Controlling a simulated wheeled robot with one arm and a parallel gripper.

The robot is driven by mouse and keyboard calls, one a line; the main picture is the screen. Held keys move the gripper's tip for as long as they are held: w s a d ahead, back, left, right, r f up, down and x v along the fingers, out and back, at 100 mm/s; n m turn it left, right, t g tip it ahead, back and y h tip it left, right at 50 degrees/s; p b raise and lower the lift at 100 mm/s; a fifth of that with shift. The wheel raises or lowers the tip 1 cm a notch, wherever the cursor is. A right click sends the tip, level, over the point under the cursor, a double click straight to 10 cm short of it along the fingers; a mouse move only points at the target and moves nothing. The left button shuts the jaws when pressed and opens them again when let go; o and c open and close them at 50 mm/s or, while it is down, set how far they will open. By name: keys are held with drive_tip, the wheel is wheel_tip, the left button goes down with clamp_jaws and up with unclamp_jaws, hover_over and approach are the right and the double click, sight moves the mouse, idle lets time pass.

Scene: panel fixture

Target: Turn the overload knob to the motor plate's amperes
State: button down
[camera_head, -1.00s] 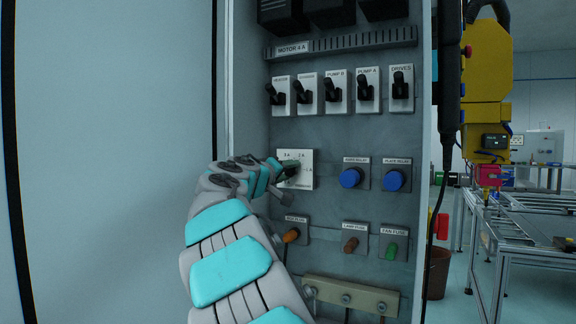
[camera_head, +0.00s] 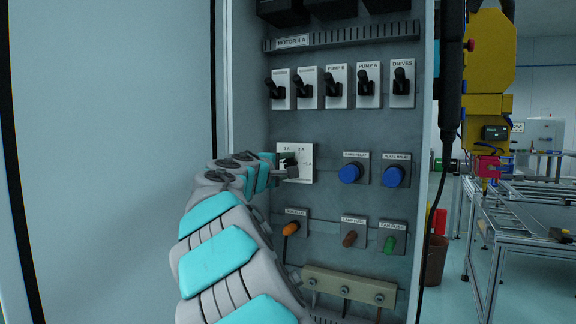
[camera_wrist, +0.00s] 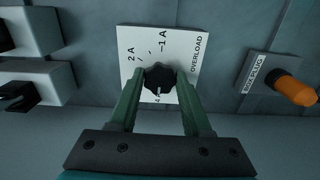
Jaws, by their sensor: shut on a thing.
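The overload knob (camera_wrist: 158,77) is black and lobed, on a white dial plate (camera_wrist: 191,50) marked 1 A and 2 A. A partly covered 4 shows at the lower edge in the wrist view. My gripper (camera_wrist: 159,77) is shut on the knob, one green finger on each side. A pale mark on the knob appears to point down at the 4. The fingers hide part of the scale. In the head view, the dial plate (camera_head: 304,151) is partly behind my gripper (camera_head: 288,170). The motor plate (camera_head: 293,43) above reads MOTOR 4 A.
A row of black toggle switches (camera_head: 333,85) sits above the dial. Two blue relay knobs (camera_head: 373,174) stand to its right. An orange plug (camera_head: 290,229) and two fuses (camera_head: 368,240) are below. The cabinet's side wall (camera_head: 427,150) bounds the panel on the right.

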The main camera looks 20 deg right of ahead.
idle(0.5)
drive_tip(key=shift+c, duration=1.7)
unclamp_jaws()
drive_tip(key=b+v, duration=0.1)
drive_tip(key=v, duration=0.7)
drive_tip(key=shift+w, duration=0.1)
